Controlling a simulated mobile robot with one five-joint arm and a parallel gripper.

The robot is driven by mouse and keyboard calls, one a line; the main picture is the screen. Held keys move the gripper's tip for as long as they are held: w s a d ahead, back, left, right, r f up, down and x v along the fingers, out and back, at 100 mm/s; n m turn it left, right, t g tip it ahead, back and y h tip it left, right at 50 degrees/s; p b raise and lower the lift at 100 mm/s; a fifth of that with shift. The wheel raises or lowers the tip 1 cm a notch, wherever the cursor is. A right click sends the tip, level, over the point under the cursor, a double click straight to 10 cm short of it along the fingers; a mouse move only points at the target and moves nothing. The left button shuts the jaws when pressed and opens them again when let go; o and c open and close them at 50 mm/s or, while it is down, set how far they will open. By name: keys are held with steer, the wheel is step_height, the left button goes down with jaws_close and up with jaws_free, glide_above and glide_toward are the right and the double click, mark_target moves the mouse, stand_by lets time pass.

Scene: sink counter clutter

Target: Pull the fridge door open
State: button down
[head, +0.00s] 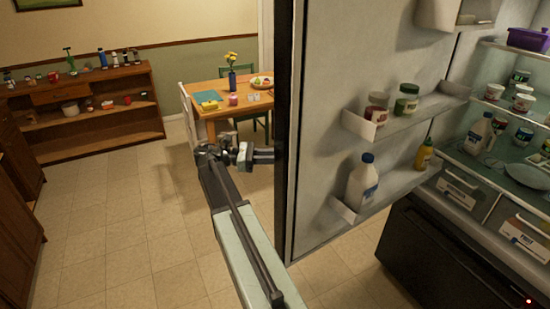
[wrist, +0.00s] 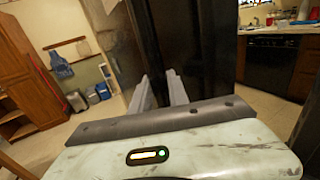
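The fridge door (head: 335,65) stands wide open in the head view. Its pale inner side with shelves faces me, and its dark outer edge is on the left. My gripper (head: 264,156) is at the left of that edge, at the door's outer side. In the wrist view the two grey fingers (wrist: 162,90) are apart and point at the dark outer face of the door (wrist: 185,40). I see nothing clearly held between them. The door's handle cannot be made out. The fridge interior (head: 500,130) is exposed at the right.
Bottles and tubs stand on the door shelves (head: 415,112). A dining table (head: 215,88) with chairs is behind the arm. A wooden shelf unit (head: 100,125) stands at the back left. The tiled floor (head: 130,230) at the left is clear.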

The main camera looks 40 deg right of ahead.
steer(key=c, duration=1.3)
jaws_free()
steer(key=shift+d, duration=0.1)
